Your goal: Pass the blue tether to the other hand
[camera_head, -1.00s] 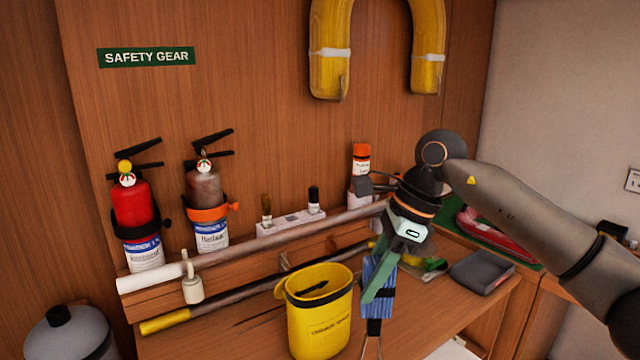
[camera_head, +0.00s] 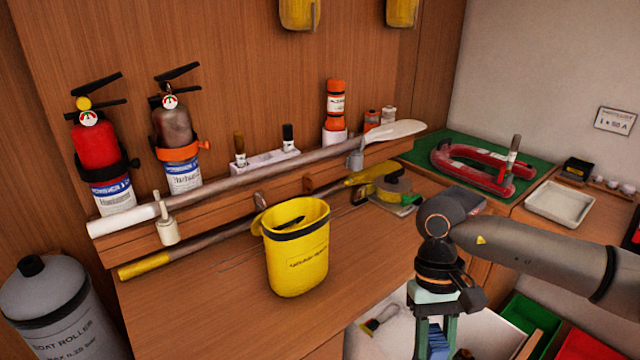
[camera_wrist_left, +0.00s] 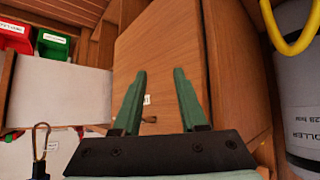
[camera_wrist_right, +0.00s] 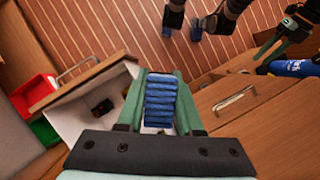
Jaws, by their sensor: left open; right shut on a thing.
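The blue tether is a folded blue webbing bundle (camera_wrist_right: 162,100), shut between the green fingers of my right gripper (camera_wrist_right: 160,88) in the right wrist view. In the head view my right gripper (camera_head: 436,330) points down in front of the bench with the tether (camera_head: 438,346) partly hidden, cut by the lower edge. My left gripper (camera_wrist_left: 160,100) is open and empty in its own wrist view. It also shows at upper right in the right wrist view (camera_wrist_right: 268,46), apart from the tether. A metal hook (camera_wrist_left: 40,140) at left in the left wrist view looks like the tether's clip.
A yellow bucket (camera_head: 297,250) stands on the wooden bench (camera_head: 200,310), left of my right gripper. An open white drawer (camera_head: 375,340) lies beneath, with green (camera_head: 535,325) and red bins beside it. A grey cylinder (camera_head: 60,300) stands at far left.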

